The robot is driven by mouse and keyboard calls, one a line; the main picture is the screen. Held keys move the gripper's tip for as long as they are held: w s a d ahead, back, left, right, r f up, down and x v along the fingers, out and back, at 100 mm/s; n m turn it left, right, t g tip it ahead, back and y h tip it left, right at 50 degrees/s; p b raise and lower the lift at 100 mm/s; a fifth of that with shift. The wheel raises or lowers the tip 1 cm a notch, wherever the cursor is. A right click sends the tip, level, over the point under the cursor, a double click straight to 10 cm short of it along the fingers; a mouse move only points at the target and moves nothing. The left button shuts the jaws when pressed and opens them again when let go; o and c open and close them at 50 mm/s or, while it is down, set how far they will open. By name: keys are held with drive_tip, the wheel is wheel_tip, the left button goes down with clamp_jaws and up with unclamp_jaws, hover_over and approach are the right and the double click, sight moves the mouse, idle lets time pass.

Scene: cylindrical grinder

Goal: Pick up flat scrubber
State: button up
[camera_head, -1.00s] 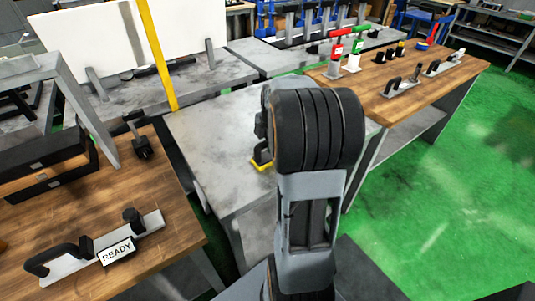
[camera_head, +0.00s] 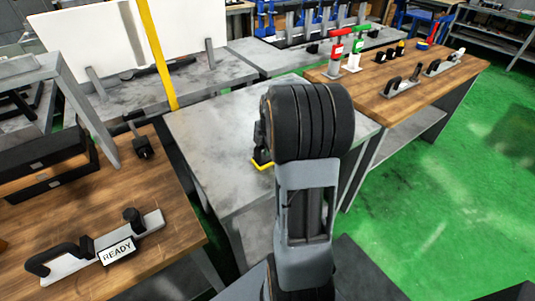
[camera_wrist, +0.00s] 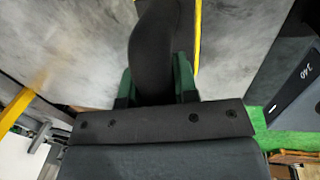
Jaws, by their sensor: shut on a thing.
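My gripper (camera_wrist: 157,85) is shut on a dark, curved handle (camera_wrist: 157,40) in the wrist view, with a green finger on each side of it. The handle appears to belong to the flat scrubber. A thin yellow edge (camera_wrist: 197,40) shows beside the handle, over the grey table top. In the head view a small yellow part (camera_head: 262,164) shows just left of my arm, at the grey table. My arm hides my gripper and most of the scrubber there. I cannot tell whether the scrubber touches the table.
The grey table (camera_head: 205,150) is otherwise largely clear. A wooden bench (camera_head: 60,225) at left holds handled tools and a READY sign (camera_head: 117,251). Another wooden bench (camera_head: 440,70) at right holds red and green items. A yellow post (camera_head: 158,55) stands behind the table.

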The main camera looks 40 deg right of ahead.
clamp_jaws()
drive_tip(key=shift+r, duration=0.5)
wheel_tip(320, 180, up, 2)
drive_tip(key=shift+r, duration=0.2)
drive_tip(key=s+a+r+b, duration=0.1)
drive_tip(key=s+a+r, duration=0.2)
drive_tip(key=s+r, duration=0.6)
drive_tip(key=s, duration=0.4)
drive_tip(key=shift+s+r, duration=0.35)
drive_tip(key=shift+a, duration=0.1)
